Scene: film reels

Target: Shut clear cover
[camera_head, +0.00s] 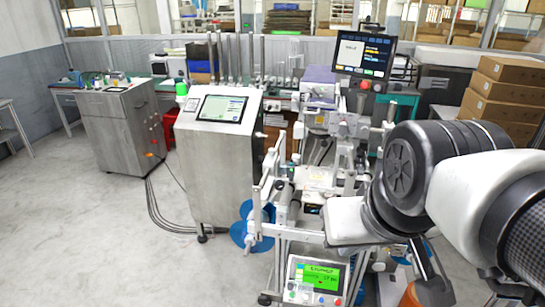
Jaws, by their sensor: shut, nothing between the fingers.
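The labelling machine (318,178) stands in the middle, a crowded metal frame of rods, rollers and blocks. I cannot clearly make out the clear cover among these parts; its edges and how far it stands open are not readable. My arm comes in from the right and passes in front of the machine's right side. My gripper (340,222) is at the arm's left end, in front of the machine's lower middle. It is shut and holds nothing. Its fingertips are hard to tell from the metal behind, and I cannot tell whether it touches anything.
Blue reel discs (251,228) sit at the machine's lower left. A green-lit control panel (318,278) is below, and a monitor (362,52) above. A steel cabinet (215,155) stands close on the left. Cardboard boxes (502,100) are stacked back right. Floor at left is clear.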

